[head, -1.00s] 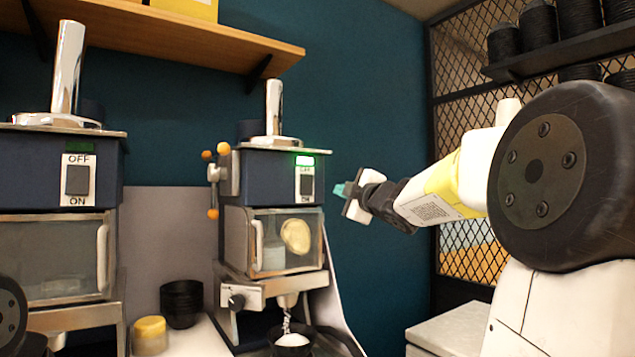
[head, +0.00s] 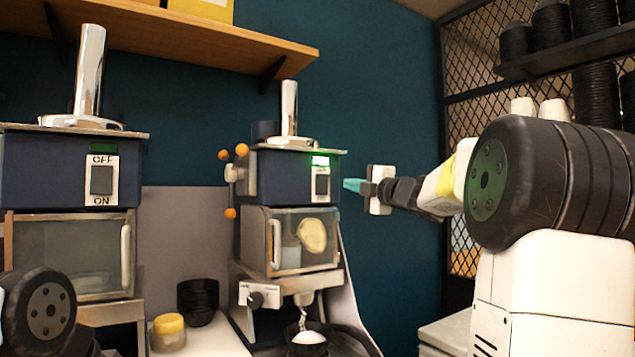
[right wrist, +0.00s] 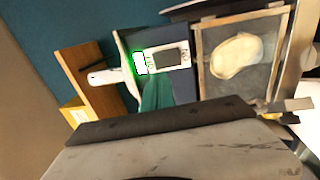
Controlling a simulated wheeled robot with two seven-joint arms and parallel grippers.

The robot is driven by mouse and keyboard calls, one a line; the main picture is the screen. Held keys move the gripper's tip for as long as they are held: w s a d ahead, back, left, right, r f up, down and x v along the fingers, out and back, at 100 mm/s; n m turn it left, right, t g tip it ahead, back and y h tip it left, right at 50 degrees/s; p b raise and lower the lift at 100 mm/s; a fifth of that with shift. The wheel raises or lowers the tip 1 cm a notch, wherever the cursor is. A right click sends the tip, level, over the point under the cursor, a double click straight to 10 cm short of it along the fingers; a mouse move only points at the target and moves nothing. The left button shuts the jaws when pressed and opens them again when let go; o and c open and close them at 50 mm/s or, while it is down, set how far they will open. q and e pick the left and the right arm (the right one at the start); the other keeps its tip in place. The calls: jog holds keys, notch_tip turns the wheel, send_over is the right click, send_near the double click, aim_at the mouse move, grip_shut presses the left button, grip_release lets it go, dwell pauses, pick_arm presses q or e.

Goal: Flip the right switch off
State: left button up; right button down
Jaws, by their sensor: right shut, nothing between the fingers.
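The right switch (head: 322,184) is a dark rocker on a white plate on the right machine's blue box. A green light (head: 320,161) glows above it. In the right wrist view the same switch (right wrist: 171,57) shows with the lit green light (right wrist: 139,63) beside it. My right gripper (head: 352,185) has teal fingertips, shut and empty, just right of the switch; the fingers (right wrist: 156,92) show below the plate in the wrist view. Contact cannot be told. The left machine has its own switch (head: 102,180), marked OFF above and ON below. My left gripper is not in view.
The right machine (head: 262,190) has orange knobs on its left side. White stuff falls from its spout into a dark bowl (head: 306,340). A wooden shelf (head: 190,38) hangs above.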

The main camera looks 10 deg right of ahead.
aim_at(324, 179)
jog(key=x, duration=1)
jog(key=shift+w+a, duration=0.1)
jog(key=shift+w, duration=0.1)
jog(key=shift+w+a+r, duration=0.1)
jog(key=shift+w+r, duration=0.05)
jog(key=shift+w, duration=0.05)
